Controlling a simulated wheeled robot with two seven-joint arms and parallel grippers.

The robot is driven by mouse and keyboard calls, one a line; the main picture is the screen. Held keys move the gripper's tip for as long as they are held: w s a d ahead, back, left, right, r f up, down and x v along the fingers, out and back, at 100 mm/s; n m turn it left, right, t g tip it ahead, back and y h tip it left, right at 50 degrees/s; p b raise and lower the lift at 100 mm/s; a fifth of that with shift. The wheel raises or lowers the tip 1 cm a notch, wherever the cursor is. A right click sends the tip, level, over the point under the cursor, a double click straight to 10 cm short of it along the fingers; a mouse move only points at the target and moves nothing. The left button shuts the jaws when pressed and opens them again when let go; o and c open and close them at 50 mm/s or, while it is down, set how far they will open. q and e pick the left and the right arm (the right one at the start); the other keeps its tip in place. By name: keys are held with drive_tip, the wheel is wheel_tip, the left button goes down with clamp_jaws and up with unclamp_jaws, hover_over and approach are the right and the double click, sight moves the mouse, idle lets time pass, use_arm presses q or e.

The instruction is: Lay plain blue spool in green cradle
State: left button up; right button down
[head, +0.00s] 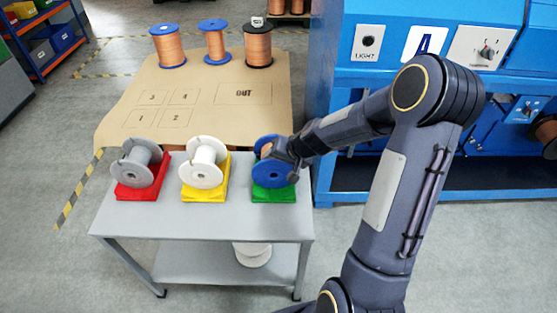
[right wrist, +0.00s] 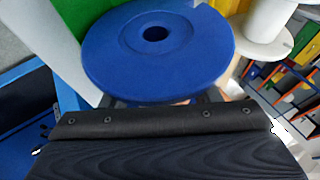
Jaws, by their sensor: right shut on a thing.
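The blue spool (head: 272,174) is at the green cradle (head: 274,194) on the right end of the grey table. It lies on its side like the other spools, low over the cradle; I cannot tell whether it touches the cradle. In the right wrist view the blue flange (right wrist: 150,70) fills the upper middle and hides most of the fingers. A bit of green cradle (right wrist: 60,22) shows behind it. My left gripper is not in view.
A grey spool (head: 138,168) lies in a red cradle (head: 140,190), and a white spool (head: 203,165) in a yellow cradle (head: 222,180). A brown mat (head: 215,85) bears several copper spools at its back. Another white spool (head: 252,254) sits on the lower shelf. Blue machines (head: 340,75) stand right.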

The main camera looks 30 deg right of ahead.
drive_tip(key=shift+w+r, duration=0.1)
drive_tip(key=shift+r, duration=0.05)
drive_tip(key=shift+c, duration=2.4)
unclamp_jaws()
drive_tip(key=shift+o, duration=0.3)
drive_tip(key=shift+s+f, duration=0.2)
drive_tip(key=p+v, duration=0.1)
drive_tip(key=v, duration=0.7)
drive_tip(key=shift+w+r, duration=0.15)
drive_tip(key=shift+w, duration=0.05)
wheel_tip(320, 180, up, 9)
drive_tip(key=p, duration=0.7)
drive_tip(key=shift+p, duration=0.4)
drive_tip(key=shift+a, duration=0.1)
